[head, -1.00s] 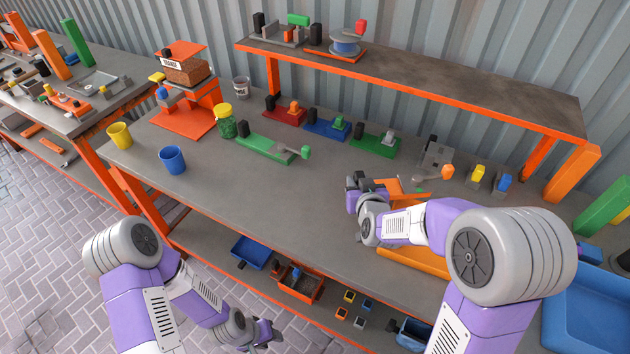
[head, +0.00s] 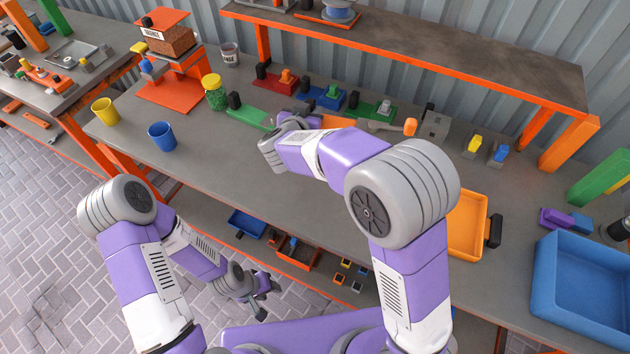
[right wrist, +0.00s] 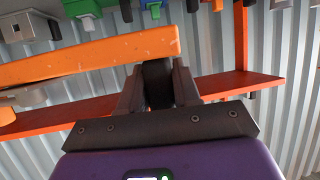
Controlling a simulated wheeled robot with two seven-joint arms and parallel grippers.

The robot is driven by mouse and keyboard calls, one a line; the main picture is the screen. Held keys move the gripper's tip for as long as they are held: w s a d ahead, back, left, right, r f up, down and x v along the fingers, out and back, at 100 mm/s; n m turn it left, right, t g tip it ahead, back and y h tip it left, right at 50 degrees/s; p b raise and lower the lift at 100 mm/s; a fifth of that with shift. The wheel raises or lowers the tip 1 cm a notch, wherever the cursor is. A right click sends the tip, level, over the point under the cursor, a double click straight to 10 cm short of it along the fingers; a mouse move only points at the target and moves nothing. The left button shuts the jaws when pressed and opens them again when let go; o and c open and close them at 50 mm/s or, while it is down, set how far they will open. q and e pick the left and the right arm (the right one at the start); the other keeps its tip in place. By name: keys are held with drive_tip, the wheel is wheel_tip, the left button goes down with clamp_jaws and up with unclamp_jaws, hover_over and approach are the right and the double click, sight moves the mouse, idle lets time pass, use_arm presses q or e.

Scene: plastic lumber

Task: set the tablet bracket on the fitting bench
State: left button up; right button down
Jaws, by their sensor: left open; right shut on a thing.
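My right gripper (head: 292,120) is above the middle of the grey worktop. In the right wrist view it (right wrist: 158,85) is shut on the black grip (right wrist: 157,72) of a long orange piece. I take this piece (right wrist: 90,57) to be the tablet bracket. In the head view, part of the orange piece (head: 338,122) shows behind my forearm; the rest is hidden. My left gripper (head: 266,298) is open and empty, low in front of the bench. The near bench (head: 215,165) and a second bench (head: 85,92) at far left are in view; no label marks either as the fitting bench.
Red, blue and green fixtures line the back below a raised shelf (head: 420,65). An orange tray (head: 466,225) and blue bin (head: 585,275) are right. The front-left worktop is clear.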

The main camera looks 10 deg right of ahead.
drive_tip(key=s+a+f+m+g+h, duration=0.1)
drive_tip(key=s+a+m+h, duration=0.1)
drive_tip(key=s+a, duration=0.35)
drive_tip(key=f+b, duration=0.1)
drive_tip(key=f, duration=0.2)
drive_tip(key=w+a+f+b, duration=0.1)
drive_tip(key=f, duration=0.2)
drive_tip(key=f+b, duration=0.1)
drive_tip(key=f, duration=0.3)
drive_tip(key=shift+w+a+f, duration=0.1)
drive_tip(key=shift+w+a, duration=0.15)
drive_tip(key=shift+a, duration=0.05)
drive_tip(key=shift+f, duration=0.1)
drive_tip(key=shift+f, duration=0.6)
drive_tip(key=c, duration=0.8)
unclamp_jaws()
drive_tip(key=shift+r, duration=0.1)
